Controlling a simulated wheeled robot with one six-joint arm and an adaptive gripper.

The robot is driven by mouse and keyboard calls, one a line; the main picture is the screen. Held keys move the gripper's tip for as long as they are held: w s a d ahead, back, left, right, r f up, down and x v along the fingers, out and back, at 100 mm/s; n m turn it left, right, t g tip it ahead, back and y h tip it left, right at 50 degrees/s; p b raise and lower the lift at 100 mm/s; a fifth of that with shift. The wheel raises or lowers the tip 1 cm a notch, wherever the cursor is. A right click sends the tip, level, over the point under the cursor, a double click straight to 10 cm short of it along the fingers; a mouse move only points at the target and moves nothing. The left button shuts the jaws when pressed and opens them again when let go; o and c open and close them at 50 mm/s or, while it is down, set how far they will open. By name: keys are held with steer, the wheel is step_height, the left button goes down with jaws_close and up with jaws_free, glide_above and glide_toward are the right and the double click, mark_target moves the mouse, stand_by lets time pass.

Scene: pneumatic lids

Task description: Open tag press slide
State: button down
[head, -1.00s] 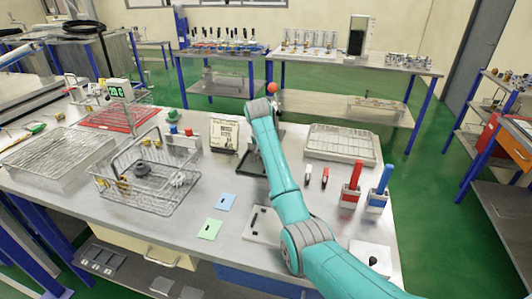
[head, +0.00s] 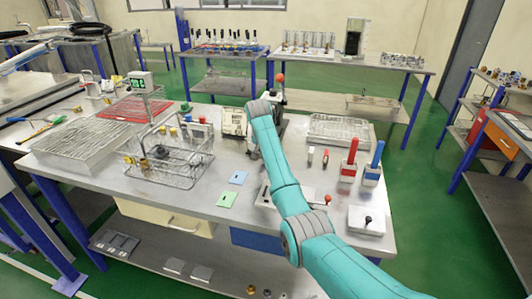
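A press-like device with a red ball on its lever (head: 280,78) stands at the back of the bench, behind my arm. I take it for the tag press, but my arm hides most of its body and I cannot make out its slide. My teal arm reaches up from the lower right, and its grey wrist joint is in front of this device. The gripper's fingers are hidden behind the arm, so their opening and any hold are not visible. A pale plate with a red knob (head: 327,199) lies partly behind the arm.
A wire basket (head: 180,165) and a wire tray (head: 80,140) stand left. A red-handled holder (head: 348,170), a blue-handled one (head: 373,172) and a black-knobbed white box (head: 366,220) stand right.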

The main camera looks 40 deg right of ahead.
steer(key=c, duration=1)
jaws_free()
steer(key=shift+a+r, duration=0.1)
steer(key=v, duration=1.1)
steer(key=shift+s+r, duration=0.15)
steer(key=shift+r, duration=0.2)
steer(key=shift+a, duration=0.1)
